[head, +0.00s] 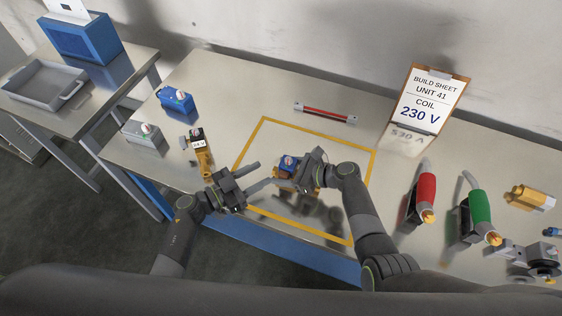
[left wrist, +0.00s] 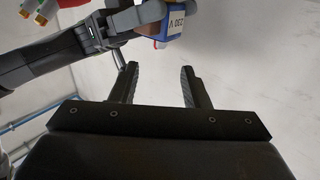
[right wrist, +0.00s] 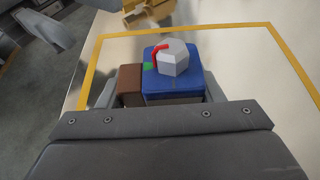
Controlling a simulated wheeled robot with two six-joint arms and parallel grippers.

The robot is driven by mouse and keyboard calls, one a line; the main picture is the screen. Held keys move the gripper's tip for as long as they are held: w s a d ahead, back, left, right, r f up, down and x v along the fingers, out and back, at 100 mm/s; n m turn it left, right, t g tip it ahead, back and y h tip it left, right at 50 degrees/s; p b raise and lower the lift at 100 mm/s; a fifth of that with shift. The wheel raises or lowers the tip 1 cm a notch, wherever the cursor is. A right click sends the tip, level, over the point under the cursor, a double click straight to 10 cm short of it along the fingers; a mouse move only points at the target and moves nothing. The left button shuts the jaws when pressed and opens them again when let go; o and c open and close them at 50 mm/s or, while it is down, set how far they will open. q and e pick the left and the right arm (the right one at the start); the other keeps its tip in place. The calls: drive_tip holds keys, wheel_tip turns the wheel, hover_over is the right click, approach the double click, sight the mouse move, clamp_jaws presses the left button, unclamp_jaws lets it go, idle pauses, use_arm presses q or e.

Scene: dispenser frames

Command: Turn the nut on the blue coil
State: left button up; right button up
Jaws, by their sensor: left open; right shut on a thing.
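The blue coil (head: 288,162) is held inside the yellow taped square. In the left wrist view it shows a "230 V" label (left wrist: 174,24). Its pale hexagonal nut (right wrist: 173,57) carries a red mark, and a green mark (right wrist: 148,66) lies beside it on the blue top. A brown block (right wrist: 130,84) sits at the coil's side. My right gripper (head: 298,177) is shut on the coil unit; its fingertips are mostly hidden. My left gripper (head: 265,174) is open and empty just left of the coil, not touching the nut.
A build sheet (head: 430,100) reads "COIL 230 V". Red-handled (head: 426,190) and green-handled (head: 480,207) tools stand right, near a brass body (head: 530,198). A red bar (head: 325,112) lies behind.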

sight(285, 161)
use_arm(q)
drive_tip(key=x, duration=0.8)
